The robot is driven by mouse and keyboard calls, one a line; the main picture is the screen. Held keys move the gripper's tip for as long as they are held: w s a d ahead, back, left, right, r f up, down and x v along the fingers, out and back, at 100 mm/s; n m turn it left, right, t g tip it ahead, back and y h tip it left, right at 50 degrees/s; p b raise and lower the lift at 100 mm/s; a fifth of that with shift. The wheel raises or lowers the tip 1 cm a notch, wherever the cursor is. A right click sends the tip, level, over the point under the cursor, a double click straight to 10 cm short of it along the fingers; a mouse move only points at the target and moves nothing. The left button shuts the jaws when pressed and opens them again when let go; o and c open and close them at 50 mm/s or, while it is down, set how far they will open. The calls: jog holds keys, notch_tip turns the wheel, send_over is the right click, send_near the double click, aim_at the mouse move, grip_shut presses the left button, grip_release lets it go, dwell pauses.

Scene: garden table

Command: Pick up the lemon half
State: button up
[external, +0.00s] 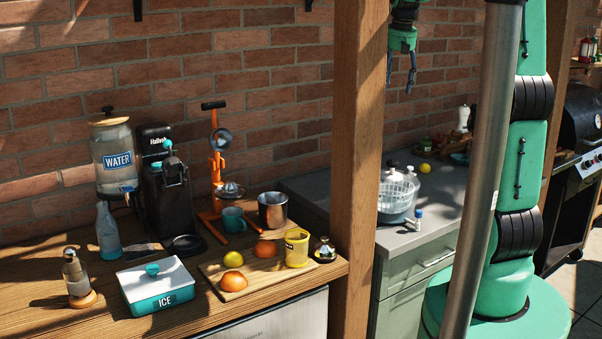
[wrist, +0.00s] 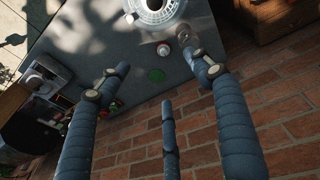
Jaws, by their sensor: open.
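A yellow lemon piece (external: 219,257) lies on the wooden cutting board (external: 212,272) between two orange pieces, at the front of the wooden counter in the external view. I cannot tell for certain that it is a half. Another small yellow fruit (external: 425,168) lies on the grey counter to the right. My gripper (external: 401,88) is open and empty, high above the grey counter, right of the wooden post and well away from the board. In the wrist view my gripper's fingers (wrist: 157,62) are spread with nothing between them. I cannot make out any lemon there.
The wooden post (external: 357,170) stands between my gripper and the board. Orange pieces (external: 233,281) (external: 265,249), a yellow cup (external: 297,247) and the ICE box (external: 158,286) crowd the lemon. The orange press (external: 217,165) stands behind.

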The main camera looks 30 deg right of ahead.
jog(key=w+d+f+p, duration=0.3)
jog(key=w+d, duration=0.5)
jog(key=d, duration=0.2)
jog(key=n+g+p, duration=0.2)
jog(key=n+p, duration=0.1)
jog(key=p, duration=0.4)
send_over(425, 167)
jog(key=w+d, duration=0.2)
notch_tip(425, 167, down, 24)
jog(key=f, duration=0.1)
jog(key=shift+s+a+r+y, duration=0.2)
jog(key=shift+a+r+y, duration=0.05)
jog(key=shift+y, duration=0.15)
jog(key=shift+f, duration=4.25)
jog(key=shift+f, duration=0.15)
jog(key=shift+f+p, duration=0.5)
jog(key=shift+f, duration=1.95)
